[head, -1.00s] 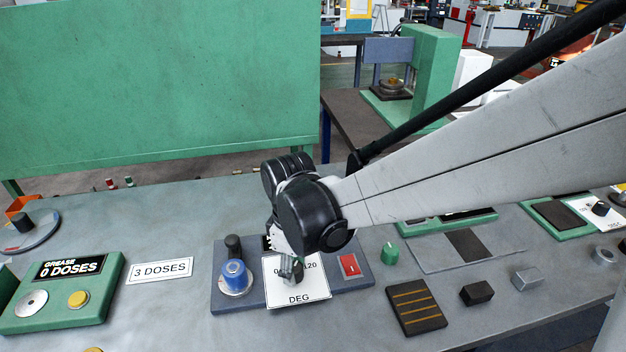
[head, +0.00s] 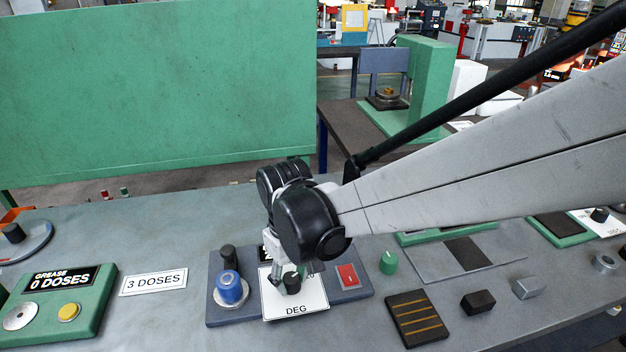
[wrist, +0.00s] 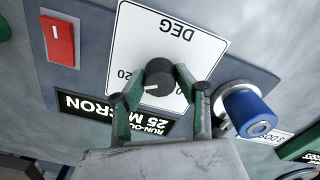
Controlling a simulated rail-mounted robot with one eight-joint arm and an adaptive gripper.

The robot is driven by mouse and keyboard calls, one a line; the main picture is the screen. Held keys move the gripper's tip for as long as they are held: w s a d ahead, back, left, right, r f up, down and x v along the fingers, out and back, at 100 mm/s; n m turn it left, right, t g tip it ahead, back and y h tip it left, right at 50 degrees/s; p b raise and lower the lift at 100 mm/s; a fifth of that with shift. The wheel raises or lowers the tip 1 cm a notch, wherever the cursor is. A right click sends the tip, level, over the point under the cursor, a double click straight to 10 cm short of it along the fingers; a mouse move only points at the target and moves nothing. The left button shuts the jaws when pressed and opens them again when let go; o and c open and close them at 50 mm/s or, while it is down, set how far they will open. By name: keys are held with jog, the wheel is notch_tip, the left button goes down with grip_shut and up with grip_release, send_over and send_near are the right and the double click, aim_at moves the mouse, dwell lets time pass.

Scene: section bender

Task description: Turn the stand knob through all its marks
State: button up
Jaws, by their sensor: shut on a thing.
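The stand knob (wrist: 157,74) is a black round knob with a white pointer line, on a white dial plate (wrist: 192,48) marked DEG. My gripper (wrist: 168,78) has its green-padded fingers on either side of the knob and is shut on it. In the wrist view the plate reads upside down. The pointer line lies at the knob's lower left; part of the dial's numbers is hidden by my fingers. In the head view the knob (head: 292,283) shows dark below my gripper (head: 284,278), which hides much of the plate's upper half.
The blue-grey panel also bears a blue knob (head: 231,288) at the left, close to my fingers, a black post (head: 228,257) and a red switch (head: 347,276). A RUN-OUT 25 MICRON display (wrist: 115,112) shows in the wrist view. A green knob (head: 389,262) stands right of the panel.

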aim_at(291, 278)
jog(key=o, duration=1.1)
jog(key=shift+o, duration=0.2)
jog(key=shift+r, duration=0.1)
notch_tip(291, 278, up, 12)
jog(key=s+d+m+t, duration=0.2)
jog(key=d+m, duration=0.1)
jog(key=d, duration=0.6)
jog(key=s+d+m+t, duration=0.2)
jog(key=s+d+m, duration=0.1)
jog(key=d, duration=0.6)
jog(key=s+d+m+t, duration=0.3)
jog(key=d, duration=0.7)
jog(key=shift+s, duration=0.25)
